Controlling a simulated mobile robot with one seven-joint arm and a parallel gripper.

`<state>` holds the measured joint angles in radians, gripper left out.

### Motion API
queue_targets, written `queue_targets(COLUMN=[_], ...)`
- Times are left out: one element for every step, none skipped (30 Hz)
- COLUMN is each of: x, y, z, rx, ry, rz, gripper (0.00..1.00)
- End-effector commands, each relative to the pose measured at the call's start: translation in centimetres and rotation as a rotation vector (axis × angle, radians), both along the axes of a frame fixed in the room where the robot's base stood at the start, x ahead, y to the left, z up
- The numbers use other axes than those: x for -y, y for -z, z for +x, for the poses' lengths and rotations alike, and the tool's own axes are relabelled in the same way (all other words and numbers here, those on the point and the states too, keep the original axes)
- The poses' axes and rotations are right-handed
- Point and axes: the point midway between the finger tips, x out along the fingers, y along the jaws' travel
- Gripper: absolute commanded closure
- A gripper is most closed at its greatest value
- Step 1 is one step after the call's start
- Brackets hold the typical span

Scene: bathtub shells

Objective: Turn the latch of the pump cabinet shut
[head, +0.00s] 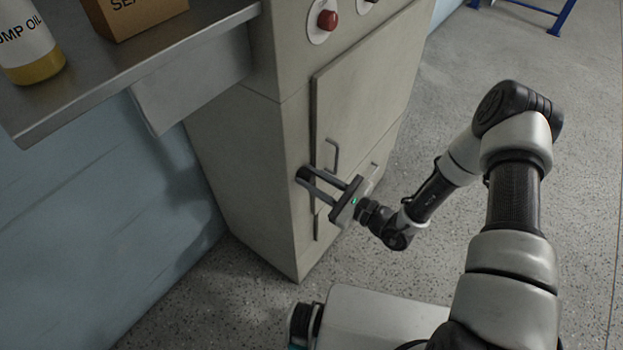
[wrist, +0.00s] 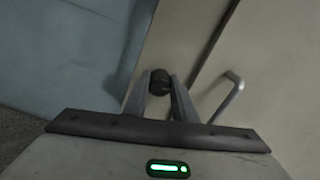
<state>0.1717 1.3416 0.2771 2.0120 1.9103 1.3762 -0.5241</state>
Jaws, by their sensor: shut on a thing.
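The beige pump cabinet (head: 245,150) stands at the middle of the head view. Its door (head: 350,95) lies close to the frame; I cannot tell whether it is fully flush. My gripper (head: 308,178) reaches the left edge of the door, beside a bar handle (head: 334,156). In the wrist view the fingers are closed on the dark, rounded latch knob (wrist: 159,80), with one finger on each side. In the head view the fingers largely hide the latch. Its turned angle cannot be read. The handle (wrist: 230,97) is to the right, apart from the fingers.
A metal shelf (head: 110,85) juts out at the upper left, carrying a pump oil bottle (head: 30,45) and a cardboard box (head: 135,15). A red button (head: 327,19) is above the door. A blue wall (head: 90,210) is at the left.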

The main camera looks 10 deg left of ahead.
Motion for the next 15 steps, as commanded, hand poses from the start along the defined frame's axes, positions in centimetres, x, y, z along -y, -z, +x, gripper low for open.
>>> queue_targets(x=[0.05,0.06,0.08,0.09,0.09,0.09,0.07,0.06,0.05,0.04,0.04,0.04,0.05,0.06,0.06], y=[0.12,0.12,0.13,0.13,0.13,0.13,0.13,0.14,0.14,0.15,0.15,0.15,0.16,0.16,0.16], z=[0.02,0.03,0.04,0.04,0.04,0.03,0.02,0.0,-0.01,-0.02,-0.02,-0.03,-0.03,-0.02,-0.03], rx=[0.038,0.064,0.099,0.126,0.151,0.186,0.212,0.239,0.274,0.3,0.327,0.362,0.388,0.415,0.45], ry=[0.001,0.001,0.002,0.002,0.002,0.002,0.002,0.001,0.001,0.001,0.001,0.001,0.001,0.001,0.001], rz=[-0.015,-0.026,-0.04,-0.052,-0.063,-0.078,-0.088,-0.1,-0.114,-0.125,-0.136,-0.15,-0.161,-0.172,-0.187], gripper=[0.98,0.98,0.98,0.98,0.98,0.98,0.98,0.98,0.98,0.98,0.98,0.98,0.98,0.98,0.98])
